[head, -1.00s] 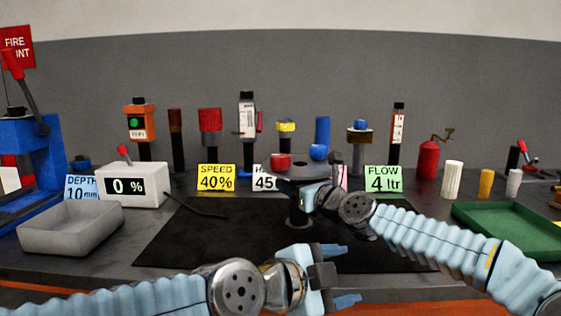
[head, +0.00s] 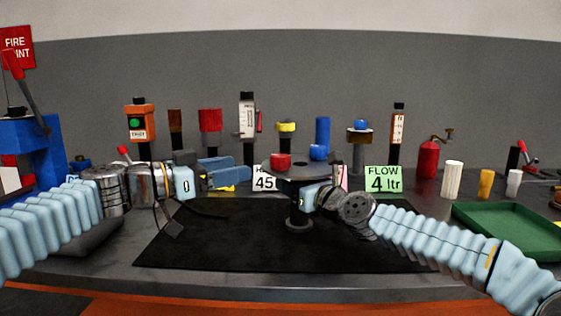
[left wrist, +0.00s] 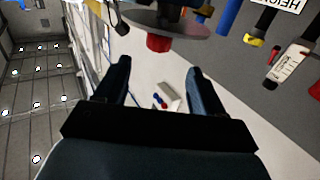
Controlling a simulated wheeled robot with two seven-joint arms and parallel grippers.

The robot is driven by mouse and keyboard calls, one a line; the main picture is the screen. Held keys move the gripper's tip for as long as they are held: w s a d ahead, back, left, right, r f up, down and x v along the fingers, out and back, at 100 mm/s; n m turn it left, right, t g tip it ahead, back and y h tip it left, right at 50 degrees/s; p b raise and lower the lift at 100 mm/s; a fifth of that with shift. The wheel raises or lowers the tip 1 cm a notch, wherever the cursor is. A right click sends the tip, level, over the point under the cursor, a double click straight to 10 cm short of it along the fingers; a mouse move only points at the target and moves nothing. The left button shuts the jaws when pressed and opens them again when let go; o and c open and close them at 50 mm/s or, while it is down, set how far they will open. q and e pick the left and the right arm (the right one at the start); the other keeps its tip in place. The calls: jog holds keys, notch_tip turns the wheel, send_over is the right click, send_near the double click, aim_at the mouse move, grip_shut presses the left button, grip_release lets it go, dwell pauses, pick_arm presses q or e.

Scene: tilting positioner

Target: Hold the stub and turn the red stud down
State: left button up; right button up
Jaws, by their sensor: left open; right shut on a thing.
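The positioner's round dark disc (head: 298,170) stands on a post (head: 298,215) and looks about level. The red stud (head: 281,161) stands up on its left side, and a blue knob (head: 318,152) is towards its back right. My left gripper (head: 246,173) is open and empty, left of the disc, pointing right at the red stud. In the left wrist view the stud (left wrist: 159,42) lies just beyond the gap between the open fingers (left wrist: 160,70). My right gripper (head: 306,196) is shut below the disc near the post, apparently on the stub, which its fingers hide.
A black mat (head: 220,245) lies under the positioner, with clear room in front. Label cards, including the green FLOW card (head: 383,179), stand behind. A green tray (head: 510,230) is at the right. My left arm hides most of a grey tray (head: 95,240).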

aim_at(281, 160)
pick_arm(q)
jog(key=x, duration=1.1)
jog(key=shift+w+d, duration=0.2)
jog(key=shift+d, duration=0.1)
jog(key=c, duration=1)
